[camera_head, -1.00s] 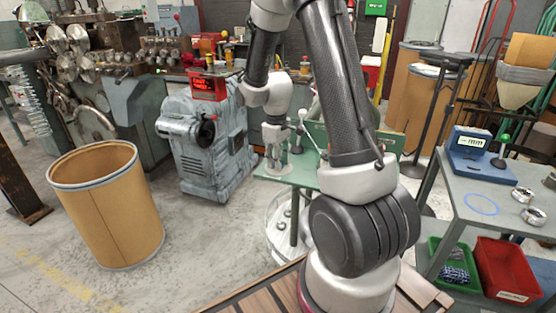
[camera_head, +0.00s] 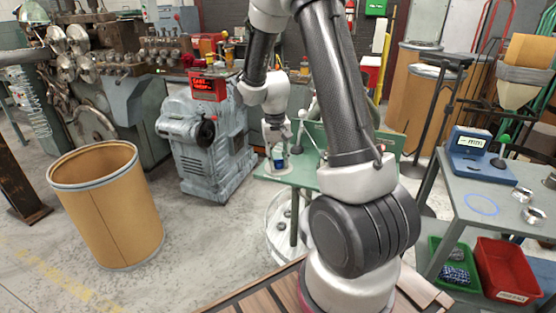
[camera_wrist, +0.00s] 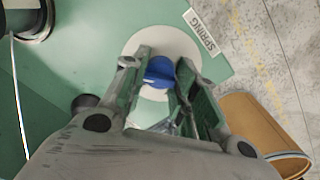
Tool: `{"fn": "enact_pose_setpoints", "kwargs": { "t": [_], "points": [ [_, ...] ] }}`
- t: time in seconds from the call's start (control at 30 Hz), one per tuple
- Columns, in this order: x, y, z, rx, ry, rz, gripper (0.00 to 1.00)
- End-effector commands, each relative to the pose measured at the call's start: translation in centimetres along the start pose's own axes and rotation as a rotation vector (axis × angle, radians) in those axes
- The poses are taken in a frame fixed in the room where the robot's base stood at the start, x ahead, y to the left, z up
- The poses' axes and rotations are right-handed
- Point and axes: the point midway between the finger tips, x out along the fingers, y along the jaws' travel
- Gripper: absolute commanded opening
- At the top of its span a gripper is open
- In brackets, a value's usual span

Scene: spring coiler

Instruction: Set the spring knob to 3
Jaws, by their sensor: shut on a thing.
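The spring knob is blue (camera_wrist: 160,72) and stands on a pale round dial plate (camera_wrist: 182,45) on a green table top (camera_wrist: 90,55). A label reading SPRING (camera_wrist: 201,31) lies beside the plate in the wrist view. My gripper (camera_wrist: 160,78) is shut on the knob, with one finger on each side of it. In the head view my gripper (camera_head: 276,158) reaches down to the green table, and a bit of blue shows there. The knob's pointer and any numbers on the dial are hidden or too small to read.
A black round base with a pale rod (camera_wrist: 28,15) stands on the same table. A tan drum (camera_head: 108,205) stands on the floor at left. The grey-blue machine (camera_head: 205,145) with a red display is behind the table. A side table (camera_head: 480,205) is at right.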

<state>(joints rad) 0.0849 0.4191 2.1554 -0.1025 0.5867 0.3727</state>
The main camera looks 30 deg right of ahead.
Motion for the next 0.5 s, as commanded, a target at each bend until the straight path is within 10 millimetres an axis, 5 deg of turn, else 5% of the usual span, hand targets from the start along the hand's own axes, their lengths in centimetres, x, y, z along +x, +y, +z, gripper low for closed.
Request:
{"fn": "enact_pose_setpoints", "kwargs": {
  "t": [0.5],
  "points": [
    [-0.08,-0.01,-0.18,0.094,-0.001,-0.001,0.05]
  ]
}}
